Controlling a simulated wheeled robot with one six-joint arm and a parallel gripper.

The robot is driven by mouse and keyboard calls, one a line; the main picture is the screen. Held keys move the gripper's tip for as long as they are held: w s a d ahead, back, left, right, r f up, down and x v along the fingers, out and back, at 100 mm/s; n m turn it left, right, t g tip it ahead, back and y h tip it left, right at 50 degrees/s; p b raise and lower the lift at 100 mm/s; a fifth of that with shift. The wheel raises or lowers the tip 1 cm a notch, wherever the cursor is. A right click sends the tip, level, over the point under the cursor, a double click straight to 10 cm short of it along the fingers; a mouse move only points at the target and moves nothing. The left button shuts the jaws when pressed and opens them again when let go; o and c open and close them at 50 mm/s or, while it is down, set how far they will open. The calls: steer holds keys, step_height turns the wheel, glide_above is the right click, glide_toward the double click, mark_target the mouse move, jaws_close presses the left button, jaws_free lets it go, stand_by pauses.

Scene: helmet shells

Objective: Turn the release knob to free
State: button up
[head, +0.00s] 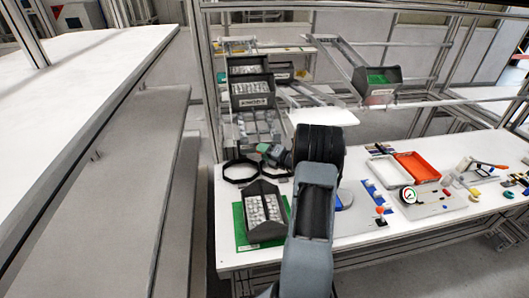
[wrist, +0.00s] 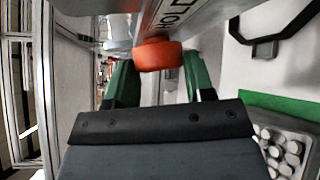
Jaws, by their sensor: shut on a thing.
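The release knob (wrist: 158,54) is a red-orange round knob under a grey metal panel (wrist: 215,10) marked HOLD in the wrist view. My gripper (wrist: 157,66) has green fingers, one on each side of the knob, and is shut on it. The far side of the knob is hidden. The knob's turn angle and any pointer on it cannot be made out. In the head view my arm stands in front of the bench, and I cannot make out the knob there.
A dark bin of pale round parts (head: 264,212) stands on a green mat (head: 240,238) at the front left of the white bench. A black ring frame (head: 240,181) lies behind it. An orange tray (head: 418,167) and a gauge (head: 409,196) are to the right.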

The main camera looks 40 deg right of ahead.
steer(key=shift+w+a+r+n+g+h+b, duration=0.15)
steer(key=shift+n+g+h+b, duration=0.85)
steer(key=shift+h, duration=0.7)
steer(key=shift+s+a+n+g+h+b, duration=0.15)
steer(key=shift+n+g+h+b, duration=0.45)
steer(key=shift+g+h+b, duration=0.75)
steer(key=shift+w+a+r+n+g+h+b, duration=0.15)
steer(key=shift+n+g+h+b, duration=0.65)
steer(key=shift+h+b, duration=0.95)
steer(key=shift+n+g+h, duration=0.3)
steer(key=shift+g+h, duration=0.05)
steer(key=shift+h, duration=0.75)
steer(key=o, duration=0.9)
steer(key=shift+a, duration=0.1)
